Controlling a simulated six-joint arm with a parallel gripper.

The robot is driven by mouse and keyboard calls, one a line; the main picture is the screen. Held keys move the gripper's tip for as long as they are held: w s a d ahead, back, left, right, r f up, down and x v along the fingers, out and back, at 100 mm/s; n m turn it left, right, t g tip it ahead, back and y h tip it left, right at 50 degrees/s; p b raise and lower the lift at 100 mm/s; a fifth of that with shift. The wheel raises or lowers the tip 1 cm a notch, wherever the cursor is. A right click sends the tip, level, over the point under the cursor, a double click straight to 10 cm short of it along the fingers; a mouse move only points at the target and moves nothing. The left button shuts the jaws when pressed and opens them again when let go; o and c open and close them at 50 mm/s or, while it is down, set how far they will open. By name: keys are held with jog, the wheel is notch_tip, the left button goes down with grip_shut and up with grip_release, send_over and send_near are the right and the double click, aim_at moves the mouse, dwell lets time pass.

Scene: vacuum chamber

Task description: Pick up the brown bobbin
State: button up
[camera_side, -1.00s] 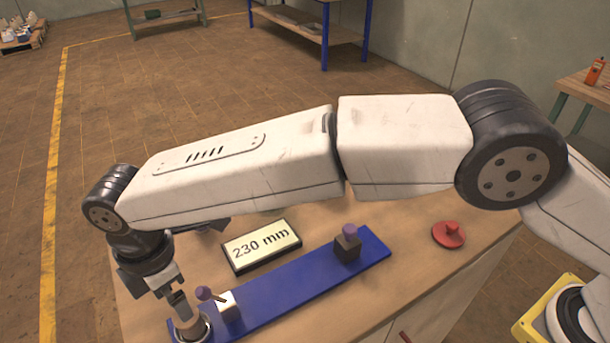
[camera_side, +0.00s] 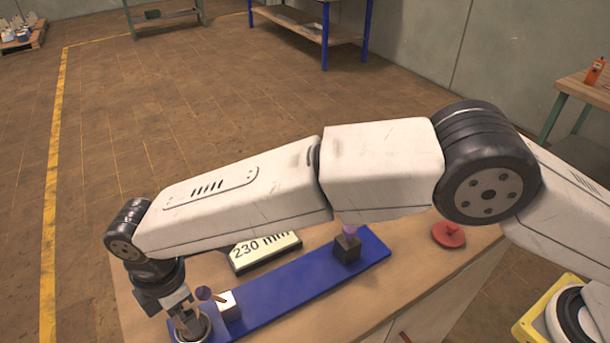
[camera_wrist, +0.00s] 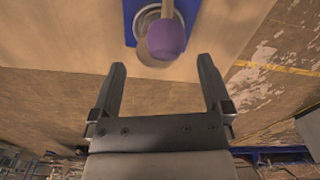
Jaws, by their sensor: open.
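My gripper (camera_side: 188,324) is over the near left end of the blue board, at a round metal-rimmed seat (camera_side: 204,326). In the wrist view my gripper (camera_wrist: 162,64) has its two fingers spread, with nothing seen held between them. The seat's metal rim (camera_wrist: 143,20) is ahead of the fingers, partly covered by a purple knob (camera_wrist: 166,39) on a tan rod. What sits in the seat is largely hidden by the knob and, in the side view, by my gripper.
The blue board (camera_side: 290,288) carries a white block (camera_side: 229,306) with a purple-knobbed lever close beside my gripper, and a dark block (camera_side: 347,248) farther right. A "230 mm" display (camera_side: 264,250) stands behind. A red disc (camera_side: 448,235) lies on the bench at right.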

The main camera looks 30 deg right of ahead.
jog(key=shift+w+f, duration=0.1)
jog(key=shift+f, duration=2.3)
jog(key=c, duration=1.3)
jog(key=shift+r, duration=0.15)
notch_tip(320, 180, up, 18)
